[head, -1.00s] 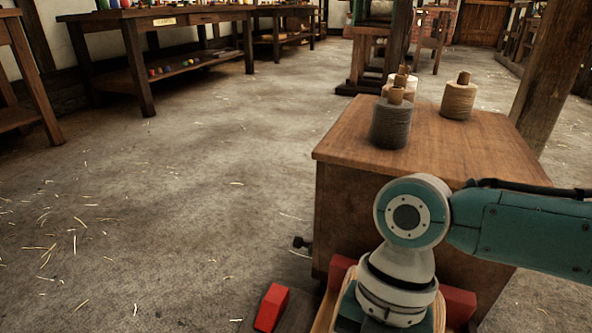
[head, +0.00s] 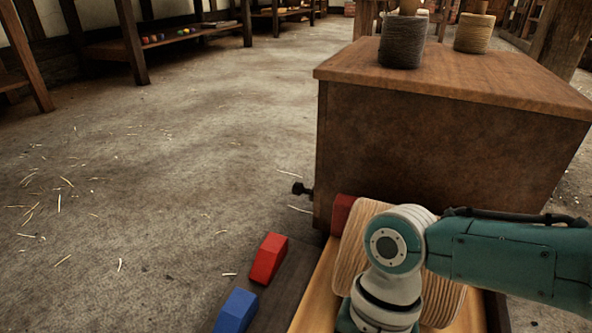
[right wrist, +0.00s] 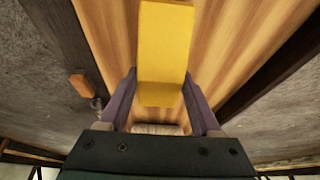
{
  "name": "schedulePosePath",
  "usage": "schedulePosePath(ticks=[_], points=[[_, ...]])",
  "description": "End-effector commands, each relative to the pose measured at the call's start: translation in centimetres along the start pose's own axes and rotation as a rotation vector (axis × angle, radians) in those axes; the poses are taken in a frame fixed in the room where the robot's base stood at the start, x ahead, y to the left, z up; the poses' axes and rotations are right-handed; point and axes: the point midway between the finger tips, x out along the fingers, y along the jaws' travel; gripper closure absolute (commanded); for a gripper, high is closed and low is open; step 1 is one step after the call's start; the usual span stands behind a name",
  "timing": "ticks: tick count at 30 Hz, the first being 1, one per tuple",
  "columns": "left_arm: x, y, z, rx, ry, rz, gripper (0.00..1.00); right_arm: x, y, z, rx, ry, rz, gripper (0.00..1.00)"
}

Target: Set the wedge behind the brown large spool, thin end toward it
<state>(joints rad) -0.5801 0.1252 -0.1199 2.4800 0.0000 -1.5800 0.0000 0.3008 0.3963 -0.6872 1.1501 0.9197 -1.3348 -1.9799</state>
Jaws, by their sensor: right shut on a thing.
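My right gripper (right wrist: 160,105) has its two purple fingers on either side of a yellow block (right wrist: 165,50), which appears to be the wedge, and is shut on it over a pale wooden board. Which end is thin cannot be told. In the head view my right arm hides the gripper and the block. A large tan-brown striped rounded thing (head: 350,255), probably the large spool, lies on the board (head: 312,310), partly behind my arm. A red piece (head: 342,212) shows at its far side. My left gripper is not in view.
A red wedge-shaped block (head: 268,258) and a blue one (head: 236,311) lie on a dark strip left of the board. A wooden cabinet (head: 430,150) stands just beyond, carrying a grey spool (head: 402,42) and a tan spool (head: 473,33). The floor at left is open, with scattered straw.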

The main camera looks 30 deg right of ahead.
Motion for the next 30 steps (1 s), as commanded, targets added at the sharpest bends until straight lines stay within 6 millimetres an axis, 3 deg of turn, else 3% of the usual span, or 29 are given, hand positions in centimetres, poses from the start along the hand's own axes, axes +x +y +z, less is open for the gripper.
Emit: schedulePosePath(ticks=[8, 20, 21, 28, 30], points=[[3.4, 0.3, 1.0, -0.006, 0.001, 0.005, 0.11, 4.0, 0.0, 1.7, 0.001, 0.000, 0.000, 1.00], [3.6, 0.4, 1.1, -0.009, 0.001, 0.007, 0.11, 4.2, 0.0, 1.8, 0.000, 0.000, 0.001, 1.00], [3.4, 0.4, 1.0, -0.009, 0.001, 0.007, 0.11, 4.1, 0.0, 1.7, 0.001, -0.001, 0.000, 0.32], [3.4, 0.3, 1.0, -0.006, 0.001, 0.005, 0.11, 4.0, 0.0, 1.7, 0.001, 0.000, 0.000, 0.06], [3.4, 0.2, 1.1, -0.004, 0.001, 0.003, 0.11, 4.0, 0.0, 1.7, 0.001, 0.000, 0.000, 0.05]])
